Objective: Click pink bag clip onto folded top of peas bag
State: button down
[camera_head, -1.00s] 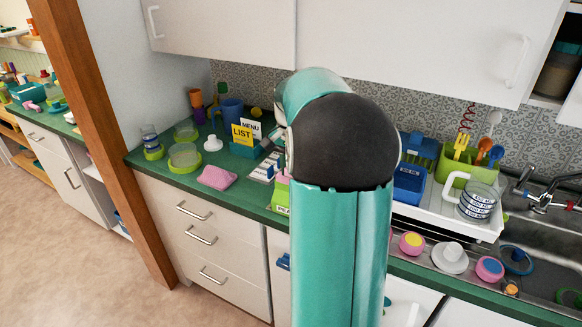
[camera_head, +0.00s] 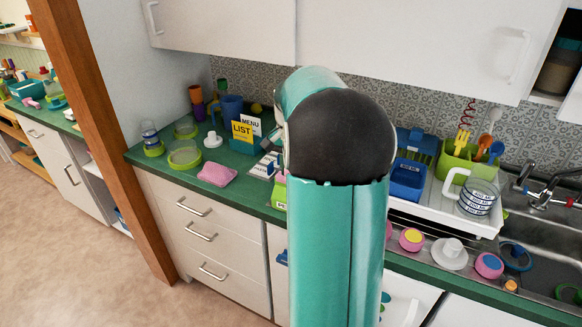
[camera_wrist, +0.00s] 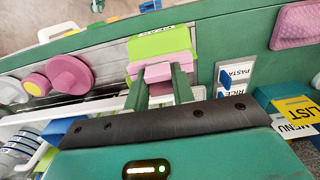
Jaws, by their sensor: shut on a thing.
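In the wrist view my gripper (camera_wrist: 159,78) points at the green peas bag (camera_wrist: 160,42). Its two dark green fingers are shut on the pink bag clip (camera_wrist: 158,72). The clip lies across the bag's near edge and appears to meet it; I cannot tell whether it grips the folded top.
A list and menu holder (camera_head: 243,146) and a pink cloth (camera_head: 217,174) are on the counter's left. The dish rack (camera_head: 430,207) and sink (camera_head: 535,262) are at the right.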

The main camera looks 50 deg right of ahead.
jog(key=shift+f, duration=0.4)
dwell(0.4)
jog(key=c, duration=1.1)
grip_release()
jog(key=shift+r, duration=4)
